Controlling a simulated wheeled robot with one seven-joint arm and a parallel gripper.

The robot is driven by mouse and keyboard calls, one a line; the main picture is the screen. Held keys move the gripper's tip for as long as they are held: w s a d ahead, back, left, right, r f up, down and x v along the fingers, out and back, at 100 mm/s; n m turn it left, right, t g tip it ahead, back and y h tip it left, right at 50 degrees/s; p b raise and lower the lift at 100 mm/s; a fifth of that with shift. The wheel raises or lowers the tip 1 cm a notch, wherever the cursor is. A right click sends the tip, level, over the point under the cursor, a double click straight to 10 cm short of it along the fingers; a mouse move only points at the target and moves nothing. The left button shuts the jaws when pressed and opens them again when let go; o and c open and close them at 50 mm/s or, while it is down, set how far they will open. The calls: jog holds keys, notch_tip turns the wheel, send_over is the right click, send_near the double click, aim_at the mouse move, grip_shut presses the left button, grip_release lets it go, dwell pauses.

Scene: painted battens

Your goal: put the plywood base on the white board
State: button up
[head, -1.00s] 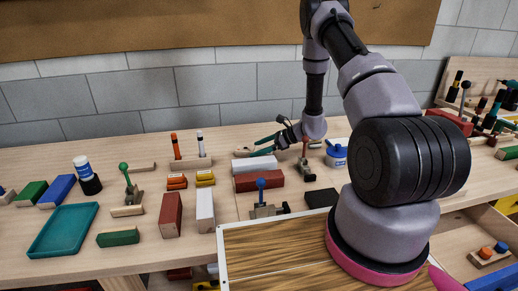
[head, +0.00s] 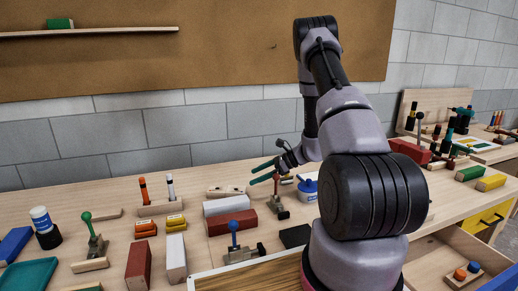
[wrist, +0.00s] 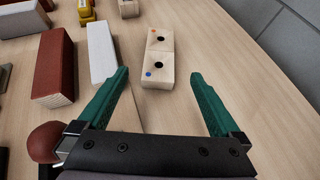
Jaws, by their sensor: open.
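The plywood base (wrist: 158,72) is a pale block with two dark holes and a red and a blue dot. In the wrist view it lies on the bench ahead of and between my open green fingers, which hold nothing. In the head view the base (head: 226,190) lies behind a white block (head: 226,205), and my gripper (head: 252,174) is above and to its right. A flat white panel (head: 483,145) with green edging lies at the right. I cannot tell which is the white board.
A dark red block (head: 232,222) lies in front of the white block. A red-handled clamp (head: 277,203) and a blue-and-white pot (head: 307,187) stand near my gripper. A blue-knobbed clamp (head: 234,240) stands in front. Bare wood lies beyond the base in the wrist view.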

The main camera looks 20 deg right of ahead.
jog(key=s+a+r+n+g+h, duration=0.1)
jog(key=s+a+r+n, duration=0.15)
jog(key=r, duration=0.45)
jog(key=s+a+r+n+g+h, duration=0.15)
jog(key=s+r+n, duration=0.25)
jog(key=r, duration=0.4)
jog(key=s+a+r+n, duration=0.2)
jog(key=s+r+n, duration=0.1)
jog(key=r, duration=0.4)
jog(key=s+d+r+n+t+h, duration=0.2)
jog(key=s+r+n+t+h, duration=0.45)
jog(key=s+r, duration=1)
jog(key=m+g+y, duration=0.2)
jog(key=m+g, duration=0.5)
jog(key=m, duration=0.9)
send_over(227, 189)
jog(key=s+d, duration=0.2)
jog(key=d, duration=0.1)
jog(key=f, duration=3.9)
jog(key=shift+w+a+f, duration=0.1)
jog(key=shift+w, duration=0.1)
jog(key=shift+w+x, duration=0.15)
jog(key=shift+x, duration=1.25)
jog(key=shift+w+x, duration=0.15)
jog(key=shift+x, duration=1.25)
